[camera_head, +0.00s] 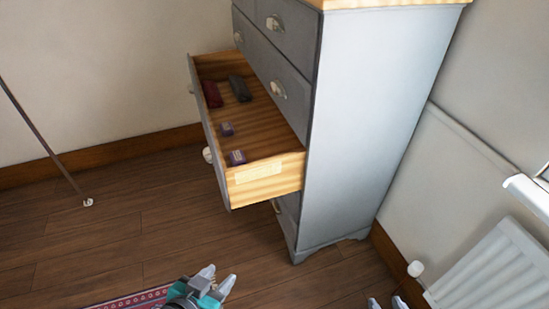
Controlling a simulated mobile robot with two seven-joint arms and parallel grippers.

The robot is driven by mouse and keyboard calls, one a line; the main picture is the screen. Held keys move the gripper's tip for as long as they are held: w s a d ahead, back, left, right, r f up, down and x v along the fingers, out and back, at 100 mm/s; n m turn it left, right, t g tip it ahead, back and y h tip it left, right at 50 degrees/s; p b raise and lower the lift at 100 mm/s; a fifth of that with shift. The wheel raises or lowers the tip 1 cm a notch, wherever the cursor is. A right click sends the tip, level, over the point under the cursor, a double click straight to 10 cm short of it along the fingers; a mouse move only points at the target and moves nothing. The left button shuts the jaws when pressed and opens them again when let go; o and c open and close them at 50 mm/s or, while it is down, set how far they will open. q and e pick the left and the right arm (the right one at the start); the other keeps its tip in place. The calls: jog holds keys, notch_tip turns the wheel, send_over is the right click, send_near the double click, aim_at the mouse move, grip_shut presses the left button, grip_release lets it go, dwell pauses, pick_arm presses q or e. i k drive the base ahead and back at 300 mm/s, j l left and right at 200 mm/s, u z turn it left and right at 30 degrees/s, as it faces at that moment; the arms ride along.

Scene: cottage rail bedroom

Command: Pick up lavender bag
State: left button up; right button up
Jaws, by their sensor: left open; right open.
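Two small purple pieces lie in the open drawer (262,173): a nearer purple bag (237,157) by the drawer's front end and a farther purple bag (227,129) behind it. Either could be the lavender bag; I cannot tell which. My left gripper (219,278) is open and empty at the bottom of the view, below and apart from the drawer. My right gripper (386,303) is open at the bottom edge, right of the dresser's foot, with only its fingertips showing.
A dark red item (212,95) and a dark grey item (240,88) lie deeper in the drawer. The grey dresser (365,120) stands right of it. A radiator (495,270) is at the right, a red patterned rug (130,300) below.

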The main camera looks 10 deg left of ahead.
aim_at(238, 157)
jog(key=z, duration=0.4)
jog(key=j+z, duration=0.15)
jog(key=z, duration=0.25)
jog(key=j+z, duration=0.1)
jog(key=z, duration=0.3)
jog(key=k+j, duration=0.1)
jog(key=j, duration=0.8)
